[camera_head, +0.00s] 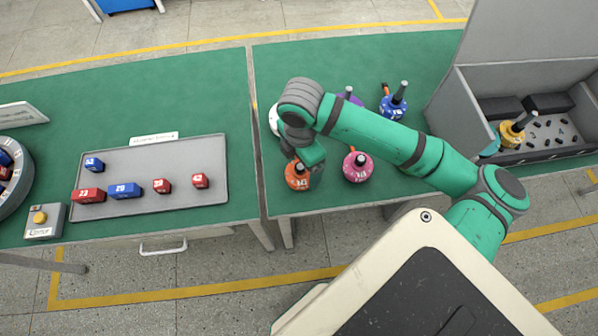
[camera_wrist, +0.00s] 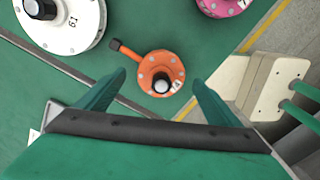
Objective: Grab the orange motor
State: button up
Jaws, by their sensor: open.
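The orange motor (camera_head: 297,177) stands on the green table near its front left corner, partly covered by my arm's end in the head view. In the wrist view the orange motor (camera_wrist: 160,72) shows from above, with a dark shaft in its middle and an orange connector pointing to the upper left. My gripper (camera_wrist: 158,88) is open, its two green fingers spread to the left and right of the motor in the picture. The gap between the fingers holds nothing. I cannot tell how far above the motor the fingertips are. In the head view the fingers are mostly hidden.
A pink motor (camera_head: 357,166) stands just right of the orange one. A white motor (camera_wrist: 62,22) is close by on the other side. A purple motor (camera_head: 349,99) and a blue motor (camera_head: 393,103) stand farther back. A grey bin (camera_head: 470,130) holds a yellow motor (camera_head: 512,133).

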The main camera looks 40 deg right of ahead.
jog(key=f, duration=0.4)
jog(key=shift+s+d+f, duration=0.1)
jog(key=shift+s+f, duration=0.05)
jog(key=shift+s, duration=0.05)
jog(key=c, duration=1.5)
jog(key=shift+c, duration=1.3)
